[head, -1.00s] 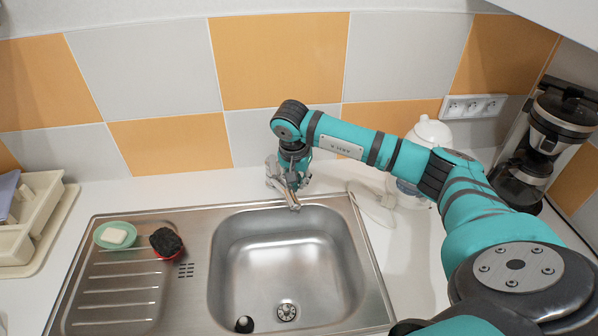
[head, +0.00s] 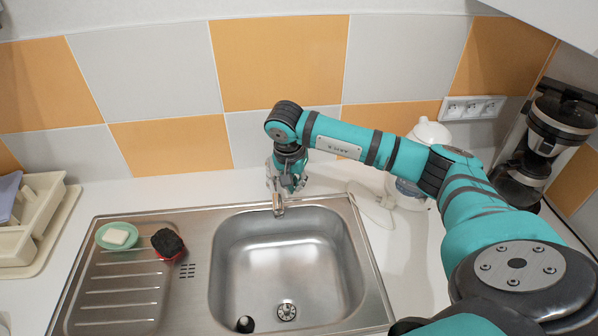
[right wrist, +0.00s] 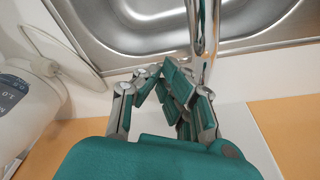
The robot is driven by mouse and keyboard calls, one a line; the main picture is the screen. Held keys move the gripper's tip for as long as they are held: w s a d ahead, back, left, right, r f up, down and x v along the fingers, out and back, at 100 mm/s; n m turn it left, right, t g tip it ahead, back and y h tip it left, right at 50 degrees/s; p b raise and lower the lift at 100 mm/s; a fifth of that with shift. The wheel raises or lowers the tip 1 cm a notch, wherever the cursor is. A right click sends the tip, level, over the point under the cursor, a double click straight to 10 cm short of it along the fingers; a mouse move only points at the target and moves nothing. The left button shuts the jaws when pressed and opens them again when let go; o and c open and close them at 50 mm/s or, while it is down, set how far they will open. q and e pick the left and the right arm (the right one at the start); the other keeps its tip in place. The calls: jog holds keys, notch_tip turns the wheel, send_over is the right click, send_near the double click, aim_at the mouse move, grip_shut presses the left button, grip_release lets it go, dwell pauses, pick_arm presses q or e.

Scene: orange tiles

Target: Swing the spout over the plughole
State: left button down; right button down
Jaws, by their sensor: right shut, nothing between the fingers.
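The chrome spout (head: 278,205) stands at the back of the sink, its upper part partly hidden by my right gripper. In the head view its visible end points forward over the basin's back edge, roughly in line with the plughole (head: 286,311) near the basin's front. My right gripper (head: 288,188) is shut and empty, close beside the spout. In the right wrist view the fingers (right wrist: 166,72) come together just left of the spout (right wrist: 206,32); I cannot tell whether they touch it. My left gripper is not in view.
The steel basin (head: 330,260) holds a dark round object (head: 245,324). On the drainboard are a green soap dish (head: 101,240) and a black-and-red sponge (head: 167,243). A dish rack (head: 40,215) stands left. A white jar (head: 428,133) and coffee maker (head: 550,130) stand right.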

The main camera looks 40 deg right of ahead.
notch_tip(320, 180, up, 8)
jog(key=p, duration=0.3)
jog(key=shift+d+f+p, duration=0.15)
jog(key=shift+f+p, duration=0.1)
jog(key=shift+p, duration=0.15)
jog(key=shift+s+f, duration=0.1)
jog(key=shift+s, duration=0.05)
